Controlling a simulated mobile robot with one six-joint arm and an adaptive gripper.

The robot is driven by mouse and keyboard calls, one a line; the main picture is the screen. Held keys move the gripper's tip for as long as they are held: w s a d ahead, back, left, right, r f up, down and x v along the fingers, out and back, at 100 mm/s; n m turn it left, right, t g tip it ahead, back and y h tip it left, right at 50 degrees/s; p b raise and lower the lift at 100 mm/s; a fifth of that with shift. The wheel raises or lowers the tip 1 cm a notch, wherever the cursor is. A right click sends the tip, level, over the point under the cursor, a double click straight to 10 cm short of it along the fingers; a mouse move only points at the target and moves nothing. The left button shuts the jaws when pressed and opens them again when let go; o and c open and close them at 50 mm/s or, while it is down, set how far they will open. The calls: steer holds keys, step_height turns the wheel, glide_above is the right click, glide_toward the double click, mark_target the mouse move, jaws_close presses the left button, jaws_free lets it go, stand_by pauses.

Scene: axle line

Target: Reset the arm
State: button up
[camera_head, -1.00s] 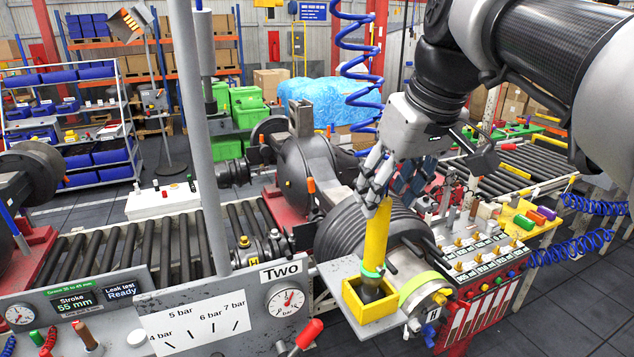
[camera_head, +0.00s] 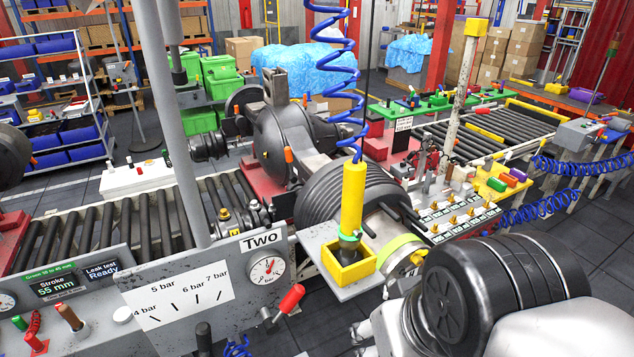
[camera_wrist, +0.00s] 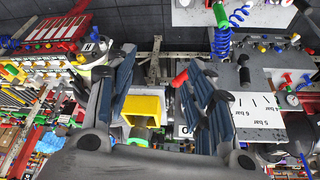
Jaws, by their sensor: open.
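My gripper (camera_wrist: 162,65) is open and empty in the wrist view, its two dark padded fingers spread wide apart. In the head view my arm is folded low at the lower right, and the gripper is mostly out of the picture. A yellow cylindrical tool (camera_head: 353,198) with a green ring stands upright in a yellow square holder (camera_head: 350,269), under the coiled blue hose (camera_head: 338,75). The holder also shows between my fingers in the wrist view (camera_wrist: 145,108), some way beyond them.
The gauge panel marked Two (camera_head: 178,295) with a red-handled lever (camera_head: 290,299) is left of the holder. A large axle housing (camera_head: 285,140) lies on the roller line behind. A grey post (camera_head: 180,130) rises at left. Dark floor (camera_head: 585,240) is open at right.

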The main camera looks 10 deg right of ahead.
steer(key=shift+s+f, duration=0.35)
steer(key=shift+f, duration=0.25)
steer(key=shift+s+f, duration=0.35)
steer(key=shift+f, duration=0.25)
steer(key=shift+f, duration=0.15)
step_height(320, 180, down, 25)
steer(key=b, duration=2.5)
steer(key=shift+c, duration=0.5)
